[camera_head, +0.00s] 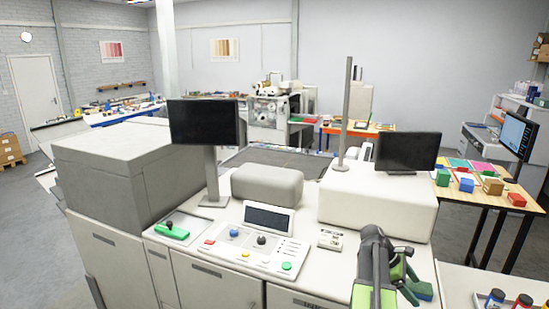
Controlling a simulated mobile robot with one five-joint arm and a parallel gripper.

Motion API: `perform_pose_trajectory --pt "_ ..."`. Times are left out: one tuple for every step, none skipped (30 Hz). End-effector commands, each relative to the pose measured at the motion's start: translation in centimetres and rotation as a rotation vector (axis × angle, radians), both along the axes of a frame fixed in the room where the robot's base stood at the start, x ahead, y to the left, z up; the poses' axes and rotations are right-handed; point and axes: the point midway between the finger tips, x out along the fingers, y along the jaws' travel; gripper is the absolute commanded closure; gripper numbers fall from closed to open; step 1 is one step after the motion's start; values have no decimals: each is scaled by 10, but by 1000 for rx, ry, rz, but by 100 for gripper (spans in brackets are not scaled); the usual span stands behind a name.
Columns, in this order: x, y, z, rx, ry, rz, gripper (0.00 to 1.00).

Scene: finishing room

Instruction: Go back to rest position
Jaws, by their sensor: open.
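My gripper (411,284) shows at the lower right, at the end of my dark grey and green arm. It is over the right front part of a white machine console (335,262). Its green fingers are apart and I see nothing held between them.
The console carries a button panel (258,250), a green-handled tool (173,229), a left monitor (205,122) and a right monitor (408,151). A wooden table (462,196) with coloured blocks stands at the right. Several small bottles (495,299) stand at the lower right.

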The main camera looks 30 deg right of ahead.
Motion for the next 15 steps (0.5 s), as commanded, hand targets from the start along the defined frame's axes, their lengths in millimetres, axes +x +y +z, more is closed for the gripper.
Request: perform_pose_trajectory --pt "11 11 -2 -4 -24 -1 20" --pt "17 17 -4 -6 -41 -3 20" --pt "28 27 -6 -9 -66 -7 20" --pt "35 35 -8 -11 -85 -12 20" --pt "43 44 -10 -12 -107 -15 20" --pt "54 55 -13 -14 -136 -23 20" --pt "63 65 -15 -12 -159 -28 20" --pt "72 75 -17 -13 -182 -34 20" --pt "84 91 -20 -11 -217 -45 20" --pt "94 104 -22 -9 -245 -53 20" --pt "104 118 -25 -6 -272 -62 20" --pt "119 140 -29 1 -316 -78 20" --pt "130 159 -32 10 -351 -90 20" --pt "142 180 -35 18 -387 -107 20" --pt "158 210 -39 36 -437 -131 20"
